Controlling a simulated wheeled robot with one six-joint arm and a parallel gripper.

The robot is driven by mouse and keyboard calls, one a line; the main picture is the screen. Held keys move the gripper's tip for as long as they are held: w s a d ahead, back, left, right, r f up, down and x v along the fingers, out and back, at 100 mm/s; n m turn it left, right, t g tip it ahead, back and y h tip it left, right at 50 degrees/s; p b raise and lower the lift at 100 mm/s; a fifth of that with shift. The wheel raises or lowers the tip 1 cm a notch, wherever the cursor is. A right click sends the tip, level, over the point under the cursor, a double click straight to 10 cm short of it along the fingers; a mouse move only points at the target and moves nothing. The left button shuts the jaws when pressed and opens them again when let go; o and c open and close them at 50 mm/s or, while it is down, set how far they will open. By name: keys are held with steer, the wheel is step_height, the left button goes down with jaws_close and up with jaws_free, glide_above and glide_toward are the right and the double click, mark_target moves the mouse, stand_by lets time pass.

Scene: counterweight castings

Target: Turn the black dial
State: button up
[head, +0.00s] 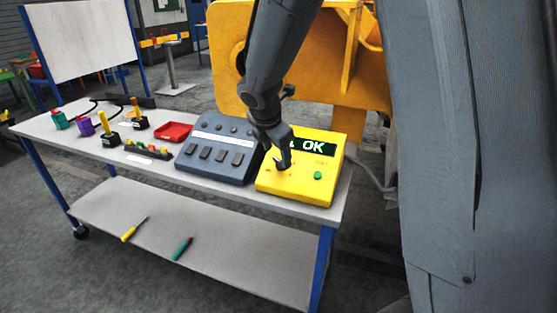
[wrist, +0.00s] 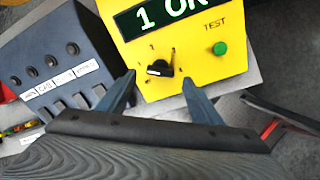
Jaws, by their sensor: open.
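The black dial (wrist: 160,69) sits on the front face of the yellow box (wrist: 215,62), left of the green TEST button (wrist: 220,48). The box's display (wrist: 172,14) reads "1 OK" in the wrist view. My gripper (wrist: 158,84) is open, with its two fingers apart on either side below the dial in that view. I see nothing between the fingers. In the head view my gripper (head: 283,163) hangs over the yellow box (head: 300,187) and hides the dial there. I cannot tell whether a finger touches the box.
A grey-blue control box (head: 218,148) stands close left of the yellow box on the white cart (head: 80,140). A red tray (head: 174,132) and several small coloured items lie further left. A large yellow casting (head: 345,80) stands behind the cart.

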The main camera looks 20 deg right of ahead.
mark_target(279, 161)
steer(key=shift+x, duration=2.35)
steer(key=c, duration=1.1)
steer(key=shift+o, duration=0.2)
steer(key=shift+m+b, duration=0.3)
steer(key=shift+m, duration=0.1)
steer(key=m+b, duration=0.4)
steer(key=shift+f+m, duration=0.15)
steer(key=shift+m, duration=0.25)
steer(key=m+b, duration=0.4)
steer(key=shift+t, duration=0.3)
steer(key=shift+m+b, duration=1.1)
steer(key=shift+b, duration=0.1)
steer(key=shift+r, duration=0.2)
